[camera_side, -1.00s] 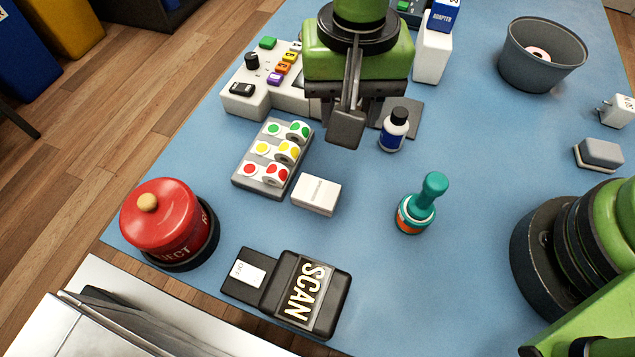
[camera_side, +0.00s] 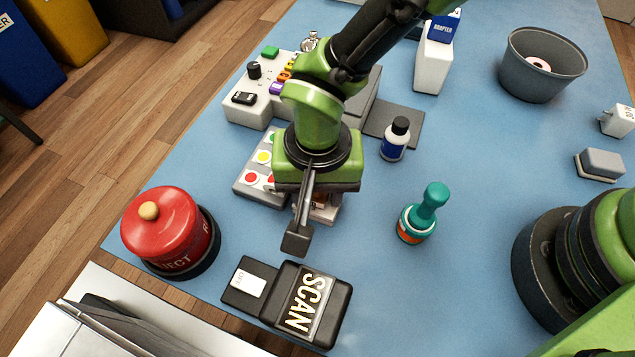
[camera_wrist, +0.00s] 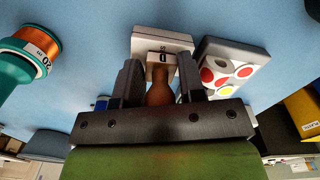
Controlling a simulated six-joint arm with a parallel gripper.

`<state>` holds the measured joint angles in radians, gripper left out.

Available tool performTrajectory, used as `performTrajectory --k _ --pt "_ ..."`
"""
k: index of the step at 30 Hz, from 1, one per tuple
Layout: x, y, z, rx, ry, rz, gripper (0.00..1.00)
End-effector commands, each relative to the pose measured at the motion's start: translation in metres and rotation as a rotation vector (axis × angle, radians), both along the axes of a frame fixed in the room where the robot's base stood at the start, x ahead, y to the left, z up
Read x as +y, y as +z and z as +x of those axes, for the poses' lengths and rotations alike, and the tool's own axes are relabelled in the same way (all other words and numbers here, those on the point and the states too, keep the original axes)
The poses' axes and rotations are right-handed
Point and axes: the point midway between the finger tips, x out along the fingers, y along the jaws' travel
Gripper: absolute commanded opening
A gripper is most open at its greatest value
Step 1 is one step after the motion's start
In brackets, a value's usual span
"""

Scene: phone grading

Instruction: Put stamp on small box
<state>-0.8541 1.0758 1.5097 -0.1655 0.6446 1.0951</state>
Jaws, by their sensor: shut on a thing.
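My gripper (camera_wrist: 160,84) is shut on a stamp (camera_wrist: 160,93) with a brown-orange handle and a pale block marked "D". In the wrist view the stamp block is right at the white small box (camera_wrist: 161,40); I cannot tell whether they touch. In the side view my gripper (camera_side: 300,222) is over the small box, which is mostly hidden beneath it. A second, teal-handled tool with an orange band (camera_side: 423,213) stands upright on the mat to the right and also shows in the wrist view (camera_wrist: 28,55).
The sticker-roll tray (camera_side: 244,184) is close beside the box, partly behind my gripper. The black SCAN device (camera_side: 320,336) lies in front, the red REJECT button (camera_side: 165,228) front left. A blue bottle (camera_side: 395,140) stands behind right.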

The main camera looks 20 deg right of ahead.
Motion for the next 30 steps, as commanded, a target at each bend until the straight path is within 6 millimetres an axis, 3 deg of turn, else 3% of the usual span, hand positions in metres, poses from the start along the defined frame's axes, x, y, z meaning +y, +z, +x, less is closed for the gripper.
performTrajectory --k 8,9,12,23,30 --pt "0.000 -0.002 0.000 0.000 0.000 0.000 0.14" --pt "0.000 -0.002 0.000 0.000 0.000 0.000 0.39" --pt "0.000 -0.002 0.000 0.000 0.000 0.000 0.62" --pt "0.000 0.003 0.000 -0.002 0.001 0.001 0.63" --pt "0.001 0.046 0.001 -0.006 0.000 0.005 0.63"
